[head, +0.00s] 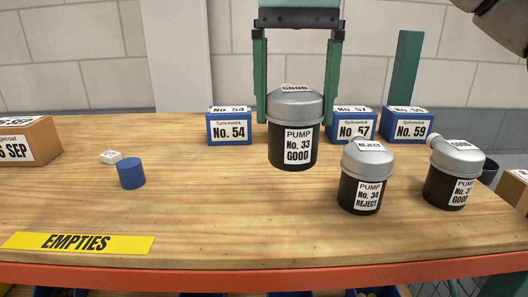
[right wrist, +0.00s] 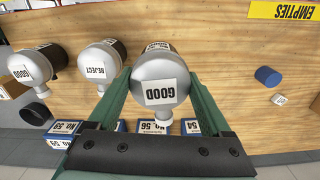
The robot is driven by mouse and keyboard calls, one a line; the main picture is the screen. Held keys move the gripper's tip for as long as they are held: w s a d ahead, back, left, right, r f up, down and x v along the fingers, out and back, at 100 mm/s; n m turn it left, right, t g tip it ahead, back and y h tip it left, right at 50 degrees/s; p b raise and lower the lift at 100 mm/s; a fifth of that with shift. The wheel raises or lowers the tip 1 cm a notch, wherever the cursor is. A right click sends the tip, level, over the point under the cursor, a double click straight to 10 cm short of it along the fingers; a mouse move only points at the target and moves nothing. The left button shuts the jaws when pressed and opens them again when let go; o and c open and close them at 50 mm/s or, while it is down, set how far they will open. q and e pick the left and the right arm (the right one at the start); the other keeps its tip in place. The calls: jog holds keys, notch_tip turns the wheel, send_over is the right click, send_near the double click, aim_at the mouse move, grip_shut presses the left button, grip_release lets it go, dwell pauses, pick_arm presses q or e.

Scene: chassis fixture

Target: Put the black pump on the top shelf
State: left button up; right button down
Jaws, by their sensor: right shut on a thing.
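A black pump (head: 293,143) with a silver cap, labelled No. 33 GOOD, hangs upright between the green fingers of my right gripper (head: 296,120), which is shut on it. It looks raised above the wooden bench top. In the right wrist view, the pump's silver cap (right wrist: 160,75) sits between the fingers. Two similar black pumps stand on the bench to its right: No. 34 REJECT (head: 361,190) and another marked GOOD (head: 450,187), its number partly unclear. My left gripper is not in view. No top shelf can be made out.
Blue boxes No. 54 (head: 229,128), No. 57 (head: 352,130) and No. 59 (head: 408,128) line the back. A blue cylinder (head: 131,173), a small white-topped piece (head: 111,157) and a brown box (head: 40,137) are left. The yellow EMPTIES label (head: 78,243) marks the front; the bench's middle is clear.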

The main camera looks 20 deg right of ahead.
jog(key=a+f, duration=0.1)
jog(key=w+a+f, duration=0.1)
jog(key=a+f, duration=0.1)
jog(key=f, duration=0.1)
jog(key=shift+w, duration=0.3)
jog(key=shift+f, duration=1.7)
jog(key=shift+a, duration=0.1)
grip_release()
jog(key=shift+f, duration=0.15)
notch_tip(320, 180, up, 8)
jog(key=shift+f, duration=0.15)
